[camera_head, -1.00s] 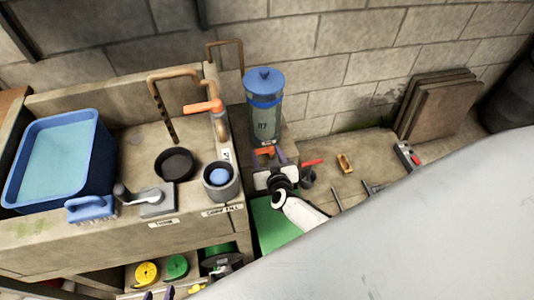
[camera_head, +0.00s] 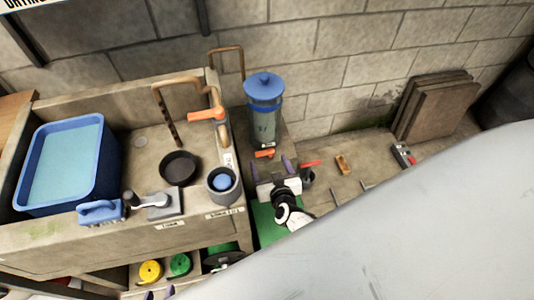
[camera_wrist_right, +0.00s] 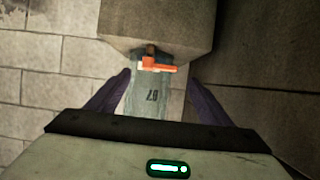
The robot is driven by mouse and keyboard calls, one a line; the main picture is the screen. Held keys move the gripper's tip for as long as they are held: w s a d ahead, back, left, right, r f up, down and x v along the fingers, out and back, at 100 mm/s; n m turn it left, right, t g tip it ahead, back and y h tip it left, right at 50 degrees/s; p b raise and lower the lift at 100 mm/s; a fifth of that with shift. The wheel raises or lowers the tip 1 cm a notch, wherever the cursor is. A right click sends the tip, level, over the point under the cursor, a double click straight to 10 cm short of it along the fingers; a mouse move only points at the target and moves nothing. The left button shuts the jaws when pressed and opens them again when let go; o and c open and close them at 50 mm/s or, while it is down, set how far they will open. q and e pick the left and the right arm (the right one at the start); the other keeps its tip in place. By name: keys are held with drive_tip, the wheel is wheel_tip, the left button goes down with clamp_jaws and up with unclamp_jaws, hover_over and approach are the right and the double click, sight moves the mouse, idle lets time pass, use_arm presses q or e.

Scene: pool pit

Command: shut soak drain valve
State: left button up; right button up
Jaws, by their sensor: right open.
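A clear canister with a blue lid (camera_head: 265,105) stands right of the sink. A small orange valve handle (camera_head: 265,153) sits low on its front. In the right wrist view the orange handle (camera_wrist_right: 157,67) lies crosswise, ahead of and between my purple fingertips, with the canister (camera_wrist_right: 150,100) behind. My right gripper (camera_head: 273,167) is open and empty, just in front of the handle, apparently not touching it. Another orange handle (camera_head: 207,115) is on the copper pipe over the sink.
The sink bench holds a blue water tub (camera_head: 65,160), a blue brush (camera_head: 100,211), a black bowl (camera_head: 180,167) and a grey cup (camera_head: 222,183). A red-handled tool (camera_head: 311,163) lies right of my right gripper. Boards (camera_head: 433,107) lean on the wall. My pale arm fills the lower right.

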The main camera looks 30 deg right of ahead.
drive_tip(key=p+v, duration=0.2)
drive_tip(key=v, duration=0.3)
drive_tip(key=shift+s+a+r+p, duration=0.1)
drive_tip(key=shift+s+a+p, duration=0.05)
drive_tip(key=shift+s+p, duration=0.2)
